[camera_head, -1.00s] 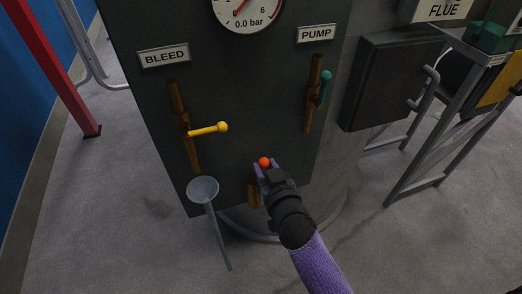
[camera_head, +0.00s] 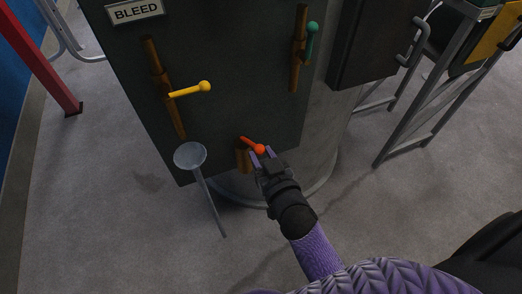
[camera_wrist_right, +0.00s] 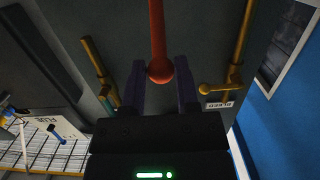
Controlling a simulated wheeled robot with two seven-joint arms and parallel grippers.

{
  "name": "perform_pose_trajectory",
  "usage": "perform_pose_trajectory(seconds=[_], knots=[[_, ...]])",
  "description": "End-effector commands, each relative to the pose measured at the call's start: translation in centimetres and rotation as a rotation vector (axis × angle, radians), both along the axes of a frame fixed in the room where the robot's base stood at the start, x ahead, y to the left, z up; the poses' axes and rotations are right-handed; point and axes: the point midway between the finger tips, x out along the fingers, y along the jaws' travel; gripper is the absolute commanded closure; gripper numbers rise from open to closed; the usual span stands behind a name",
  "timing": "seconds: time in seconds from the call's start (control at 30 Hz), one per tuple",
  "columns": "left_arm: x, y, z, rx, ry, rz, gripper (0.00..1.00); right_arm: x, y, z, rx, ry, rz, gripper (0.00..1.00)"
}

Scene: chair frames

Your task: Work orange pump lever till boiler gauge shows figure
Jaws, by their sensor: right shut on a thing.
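The orange pump lever (camera_head: 247,141) sticks out low on the dark boiler panel (camera_head: 225,85), beside a brass fitting (camera_head: 243,161). It ends in a round knob. My right gripper (camera_head: 263,153) is shut on the lever at its knob. In the right wrist view the lever's shaft (camera_wrist_right: 157,30) runs up from the knob, which sits between the two fingers of the gripper (camera_wrist_right: 160,70). The boiler gauge is outside both current views, so its reading cannot be seen. My left gripper is not in view.
A yellow-handled valve (camera_head: 190,90) sits under the BLEED plate (camera_head: 136,10), and a green-handled valve (camera_head: 310,42) is to its right. A grey funnel (camera_head: 190,155) stands left of the lever. A metal stand (camera_head: 430,95) is at right. The floor in front is clear.

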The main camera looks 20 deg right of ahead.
Motion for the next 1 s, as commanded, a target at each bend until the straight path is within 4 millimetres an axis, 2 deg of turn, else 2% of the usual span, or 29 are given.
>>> perform_pose_trajectory(seconds=[0.07, 0.2, 0.43, 0.8, 1.0], knots=[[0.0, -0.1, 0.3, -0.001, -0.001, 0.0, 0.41, 0.3, 0.0, 0.4, 0.0, -0.002, 0.0, 0.99], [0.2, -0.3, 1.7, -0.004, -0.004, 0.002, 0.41, 2.1, 0.1, 2.2, 0.0, -0.006, 0.001, 0.98], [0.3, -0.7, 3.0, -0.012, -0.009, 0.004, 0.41, 5.0, 0.1, 4.2, -0.001, -0.005, 0.0, 0.98], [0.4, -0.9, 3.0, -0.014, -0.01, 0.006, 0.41, 5.7, 0.2, 4.5, 0.0, -0.007, 0.001, 0.99], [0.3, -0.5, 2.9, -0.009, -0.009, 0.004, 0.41, 8.6, 0.3, 5.5, 0.002, -0.01, 0.002, 0.98]])
